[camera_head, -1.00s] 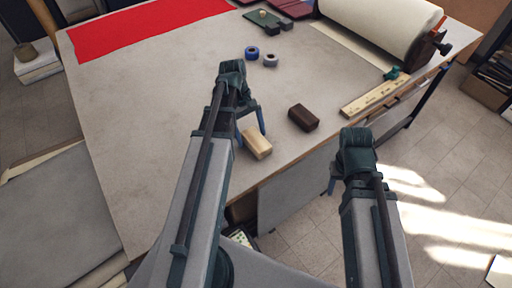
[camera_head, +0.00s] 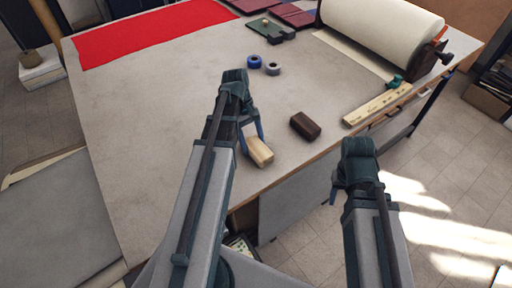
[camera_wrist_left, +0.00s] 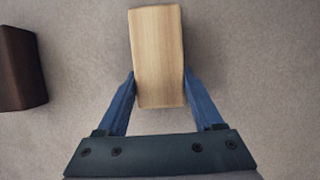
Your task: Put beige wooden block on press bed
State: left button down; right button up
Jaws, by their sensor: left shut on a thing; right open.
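The beige wooden block (camera_head: 261,152) lies near the front edge of the table; I cannot tell whether it is lifted at all. My left gripper (camera_head: 253,139) is shut on it. In the left wrist view the block (camera_wrist_left: 157,55) sits between the two blue fingers, its far part sticking out beyond the tips. My right gripper (camera_head: 345,188) is open and empty, low beyond the table's front edge, its fingers partly hidden by its own wrist. A dark green flat piece (camera_head: 268,32) with a small pale knob stands at the back; I cannot tell if it is the press bed.
A dark brown block (camera_head: 306,125) lies right of the beige block. A wooden strip (camera_head: 378,104), a big pale roll (camera_head: 382,30) and red cloth (camera_head: 155,30) border the table (camera_head: 160,120). Its left-middle is clear.

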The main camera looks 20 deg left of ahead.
aim_at(255, 144)
pick_arm(q)
jog(key=shift+r, duration=0.1)
jog(key=shift+r+p, duration=0.9)
jog(key=shift+p, duration=0.05)
notch_tip(255, 144, up, 2)
jog(key=shift+p, duration=1.05)
jog(key=s+d, duration=0.2)
jog(key=d, duration=0.5)
jog(key=s+d+r, duration=0.1)
jog(key=s+d, duration=0.1)
jog(key=d, duration=0.6)
jog(key=shift+s+d+p, duration=0.2)
jog(key=shift+s+p, duration=0.05)
jog(key=shift+p, duration=0.2)
jog(key=shift+d, duration=0.1)
